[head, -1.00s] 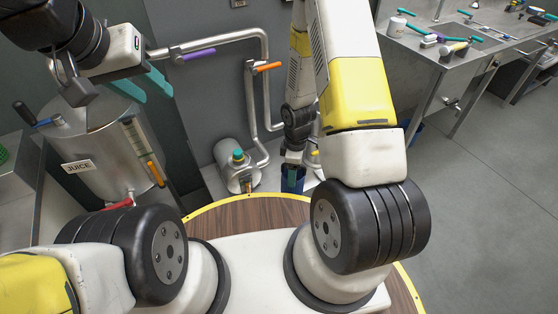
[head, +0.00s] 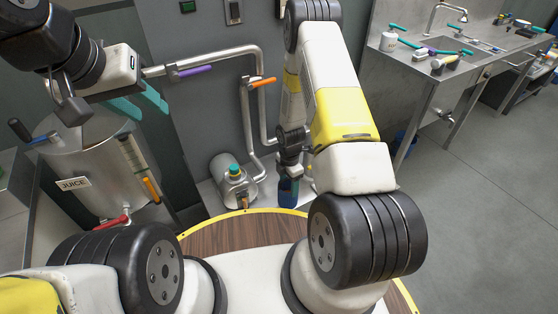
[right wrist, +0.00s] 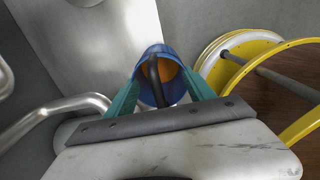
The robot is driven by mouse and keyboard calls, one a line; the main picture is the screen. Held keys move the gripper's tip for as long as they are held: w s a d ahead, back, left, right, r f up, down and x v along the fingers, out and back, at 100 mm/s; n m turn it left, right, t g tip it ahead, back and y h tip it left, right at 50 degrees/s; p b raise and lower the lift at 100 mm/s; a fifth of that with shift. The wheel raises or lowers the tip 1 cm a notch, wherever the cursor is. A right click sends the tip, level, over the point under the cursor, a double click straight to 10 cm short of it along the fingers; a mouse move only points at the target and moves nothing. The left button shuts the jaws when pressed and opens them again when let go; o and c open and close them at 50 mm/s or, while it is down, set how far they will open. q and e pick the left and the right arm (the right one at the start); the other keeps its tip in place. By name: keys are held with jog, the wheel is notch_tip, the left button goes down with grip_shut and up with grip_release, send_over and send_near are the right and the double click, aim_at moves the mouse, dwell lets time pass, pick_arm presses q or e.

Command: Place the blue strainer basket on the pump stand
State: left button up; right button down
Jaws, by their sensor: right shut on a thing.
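The blue strainer basket (head: 288,192) hangs below my right gripper (head: 289,174), right of the steel pump (head: 234,186) with its teal cap. In the right wrist view the basket (right wrist: 150,94) sits between the teal fingers of my right gripper (right wrist: 160,85), which is shut on its dark handle (right wrist: 154,78). The basket's inside looks orange. The pale low stand (head: 264,199) shows around the pump and basket; I cannot tell whether the basket touches it. My left gripper (head: 152,112) is open and empty, its teal fingers apart near the juice tank.
The steel juice tank (head: 100,165) stands at left. Wall pipes with a purple handle (head: 195,71) and an orange handle (head: 263,82) run behind the pump. A steel sink counter (head: 385,75) with tools is at right; the grey floor (head: 480,200) before it is clear.

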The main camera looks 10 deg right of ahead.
aim_at(286, 183)
jog(key=shift+w+f, duration=1.95)
jog(key=shift+f, duration=0.1)
jog(key=shift+c, duration=1.8)
grip_release()
